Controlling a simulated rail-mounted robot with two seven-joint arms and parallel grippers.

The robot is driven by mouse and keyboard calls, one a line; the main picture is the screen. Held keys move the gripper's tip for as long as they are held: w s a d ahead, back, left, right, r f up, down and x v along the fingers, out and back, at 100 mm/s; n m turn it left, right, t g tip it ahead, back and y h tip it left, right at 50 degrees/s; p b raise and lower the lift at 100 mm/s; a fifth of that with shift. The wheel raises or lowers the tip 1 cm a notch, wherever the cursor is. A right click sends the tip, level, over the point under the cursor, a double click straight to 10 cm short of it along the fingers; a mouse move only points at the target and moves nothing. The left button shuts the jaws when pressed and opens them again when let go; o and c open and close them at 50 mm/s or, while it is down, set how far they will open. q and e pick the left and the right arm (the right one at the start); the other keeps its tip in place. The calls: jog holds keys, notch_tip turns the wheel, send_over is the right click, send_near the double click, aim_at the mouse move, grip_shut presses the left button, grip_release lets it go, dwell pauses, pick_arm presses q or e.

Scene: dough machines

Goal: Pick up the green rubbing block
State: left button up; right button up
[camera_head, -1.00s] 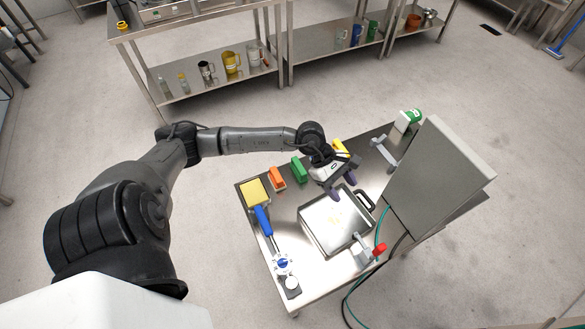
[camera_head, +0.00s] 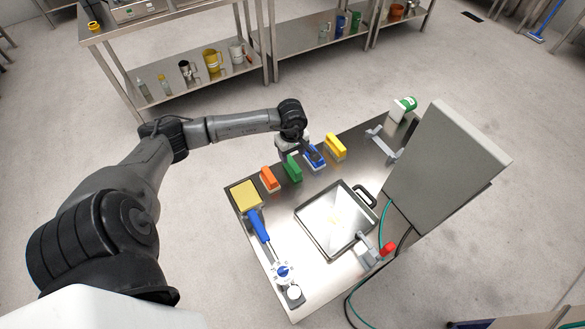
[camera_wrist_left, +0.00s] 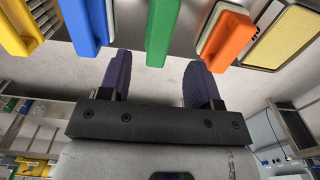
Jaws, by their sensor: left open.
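The green rubbing block (camera_head: 293,169) stands on the metal table between an orange block (camera_head: 269,179) and a blue block (camera_head: 315,157). My left gripper (camera_head: 294,152) is at the table's back edge, close to the green block; its fingertips are hard to make out in the head view. In the left wrist view the gripper (camera_wrist_left: 156,66) is open and empty. There the green block (camera_wrist_left: 162,30) lines up with the gap between the two dark fingers, its near end around the fingertips. My right gripper is not in view.
A yellow block (camera_head: 336,147) stands beyond the blue one. A yellow sponge-like pad (camera_head: 245,194) and a blue-handled tool (camera_head: 257,224) lie on the left. A square metal pan (camera_head: 336,218) takes up the middle, and a tall grey panel (camera_head: 440,170) rises at the right.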

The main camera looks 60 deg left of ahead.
aim_at(293, 163)
pick_arm(q)
jog(key=shift+d+f, duration=0.15)
jog(key=shift+f, duration=1.2)
jog(key=shift+d+f, duration=0.1)
jog(key=shift+f, duration=1.25)
jog(key=shift+a+f, duration=0.1)
jog(key=shift+f, duration=0.2)
jog(key=shift+c, duration=0.4)
jog(key=c, duration=0.9)
jog(key=shift+r, duration=0.15)
jog(key=shift+c, duration=0.3)
notch_tip(293, 163, up, 4)
jog(key=shift+r, duration=0.15)
jog(key=w+d+r, duration=0.6)
jog(key=w+d, duration=0.1)
jog(key=d, duration=0.2)
jog(key=shift+w+r, duration=0.15)
jog(key=shift+r, duration=0.1)
jog(key=shift+d, duration=0.1)
